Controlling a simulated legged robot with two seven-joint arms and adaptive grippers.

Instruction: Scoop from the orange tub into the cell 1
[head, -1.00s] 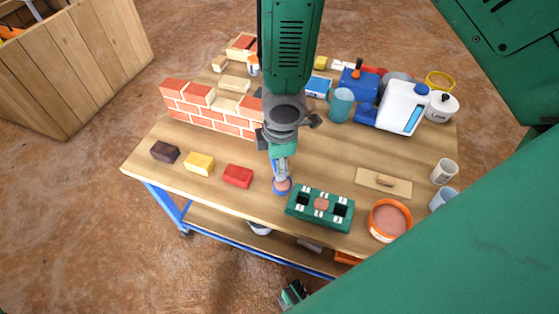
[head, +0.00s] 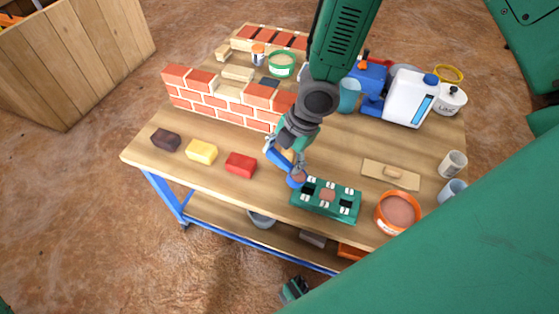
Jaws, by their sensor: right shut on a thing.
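The orange tub (head: 379,223) stands at the table's front right, with pinkish-brown material inside. Left of it lies a green block with cells (head: 325,210). Its middle cell looks filled with the same brown material; the left and right cells look dark. I cannot read which is cell 1. My right gripper (head: 287,145) is shut on a blue scoop (head: 296,183), partly hiding its handle. The scoop's bowl holds brownish material and is at the block's left end, beside the left cell. I cannot tell whether it touches the block.
A wooden float (head: 391,174) lies behind the block and tub. Red (head: 240,165), yellow (head: 201,152) and dark (head: 166,140) small blocks lie to the left. A brick wall (head: 216,105) stands behind. Two cups (head: 453,164) stand at the right edge.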

